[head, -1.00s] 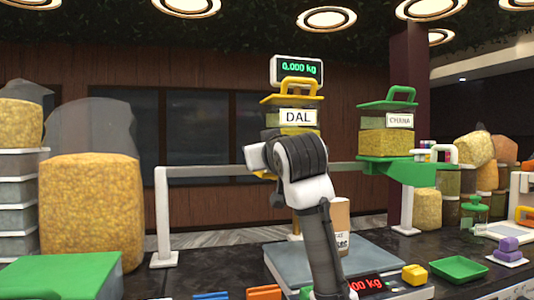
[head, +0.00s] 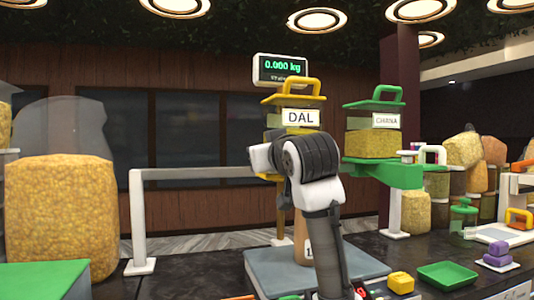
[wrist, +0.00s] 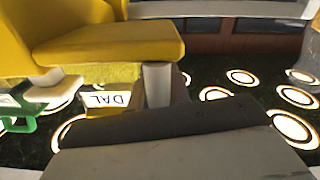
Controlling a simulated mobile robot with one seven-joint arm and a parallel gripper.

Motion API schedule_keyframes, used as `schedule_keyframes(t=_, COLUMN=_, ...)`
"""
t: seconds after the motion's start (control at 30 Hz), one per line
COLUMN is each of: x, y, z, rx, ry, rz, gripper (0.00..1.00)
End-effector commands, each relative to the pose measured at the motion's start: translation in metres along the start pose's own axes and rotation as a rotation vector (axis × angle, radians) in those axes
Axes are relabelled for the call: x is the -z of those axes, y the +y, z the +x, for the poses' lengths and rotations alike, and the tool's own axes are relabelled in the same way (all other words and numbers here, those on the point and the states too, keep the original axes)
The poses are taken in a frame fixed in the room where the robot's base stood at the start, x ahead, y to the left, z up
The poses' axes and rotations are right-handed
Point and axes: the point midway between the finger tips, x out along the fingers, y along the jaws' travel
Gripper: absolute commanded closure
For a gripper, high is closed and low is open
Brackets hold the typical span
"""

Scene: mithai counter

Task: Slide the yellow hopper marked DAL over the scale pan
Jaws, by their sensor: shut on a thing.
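The yellow hopper marked DAL (head: 299,117) hangs upright on the rail, with a yellow handle and pale yellow dal inside. In the wrist view its big yellow lower part (wrist: 110,45) is close and upside down, and the DAL label shows behind it. My gripper (head: 276,160) is shut on the yellow hopper low on its front; its fingertips are mostly hidden behind my wrist. The scale pan (head: 268,272) is a grey plate on the counter below. A brown bag (head: 301,250) stands on it, partly behind my arm. I cannot tell how the outlet lines up with it.
The rail (head: 185,172) runs left to a white post. A green hopper marked CHANA (head: 371,144) hangs to the right, with a gap between. A weight display reading 0.000 kg (head: 281,68) is behind. A green tray (head: 447,274) and yellow block (head: 400,283) lie right of the pan.

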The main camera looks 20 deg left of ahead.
Motion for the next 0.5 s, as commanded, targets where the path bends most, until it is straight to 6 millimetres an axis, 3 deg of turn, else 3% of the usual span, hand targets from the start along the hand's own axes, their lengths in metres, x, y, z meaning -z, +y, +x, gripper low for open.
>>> schedule_keyframes(t=0.1, x=0.0009, y=-0.002, z=-0.0004, rx=0.004, ry=0.002, rz=-0.004, gripper=1.0)
schedule_keyframes(t=0.13, x=0.0009, y=-0.0021, z=-0.0004, rx=0.004, ry=0.002, rz=-0.004, gripper=0.77)
schedule_keyframes(t=0.27, x=0.0006, y=-0.0018, z=-0.0002, rx=0.003, ry=0.001, rz=-0.003, gripper=0.61)
schedule_keyframes(t=0.5, x=0.0001, y=-0.0012, z=-0.0002, rx=0.002, ry=0.0, rz=-0.001, gripper=0.61)
